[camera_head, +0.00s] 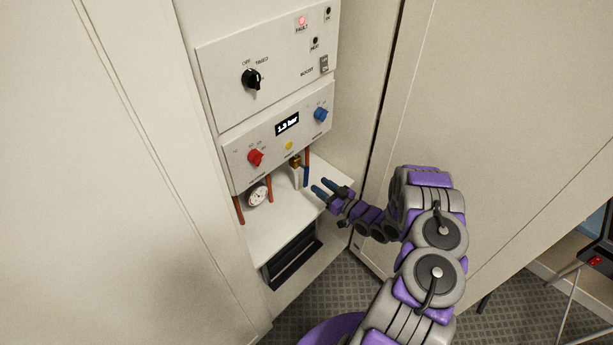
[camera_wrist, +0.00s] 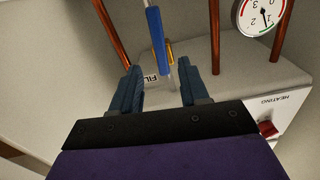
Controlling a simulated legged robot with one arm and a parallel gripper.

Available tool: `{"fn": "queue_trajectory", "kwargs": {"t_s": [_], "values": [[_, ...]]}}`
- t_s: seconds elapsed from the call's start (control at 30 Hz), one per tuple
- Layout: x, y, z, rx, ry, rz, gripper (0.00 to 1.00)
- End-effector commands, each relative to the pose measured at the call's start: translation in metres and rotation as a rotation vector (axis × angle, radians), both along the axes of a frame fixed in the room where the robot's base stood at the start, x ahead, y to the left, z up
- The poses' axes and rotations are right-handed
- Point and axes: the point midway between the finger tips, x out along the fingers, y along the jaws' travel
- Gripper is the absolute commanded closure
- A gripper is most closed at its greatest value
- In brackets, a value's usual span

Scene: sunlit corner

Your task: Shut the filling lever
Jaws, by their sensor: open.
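The filling lever (camera_head: 306,177) is a narrow blue handle next to a small brass valve (camera_head: 295,162), under the lower panel of the boiler. In the head view it hangs roughly upright. In the wrist view the blue lever (camera_wrist: 155,38) shows beyond the fingertips, between their lines, near a partly covered label reading "FIL". My gripper (camera_head: 324,187) is open and empty, just right of and below the lever. In the wrist view its two blue fingers (camera_wrist: 160,80) stand apart, and I cannot tell whether either touches the lever.
Copper pipes (camera_head: 269,188) and a round pressure gauge (camera_head: 257,195) are left of the lever. The panel above has a red knob (camera_head: 255,157), a blue knob (camera_head: 321,114) and a display (camera_head: 287,123) reading about 1.3 bar. A red fault lamp (camera_head: 302,20) glows. Cabinet walls stand close on both sides.

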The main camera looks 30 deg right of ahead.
Motion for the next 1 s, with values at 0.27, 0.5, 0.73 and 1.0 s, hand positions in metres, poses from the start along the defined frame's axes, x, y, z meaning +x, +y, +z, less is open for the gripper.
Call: {"fn": "queue_trajectory", "kwargs": {"t_s": [0.27,0.5,0.73,1.0], "values": [[0.049,0.018,-0.001,-0.002,0.000,0.002,0.55],[0.072,0.026,0.000,-0.001,-0.002,0.002,0.55],[0.076,0.026,0.000,-0.001,-0.001,-0.001,0.55],[0.076,0.026,0.000,-0.001,0.000,-0.001,0.69]]}}
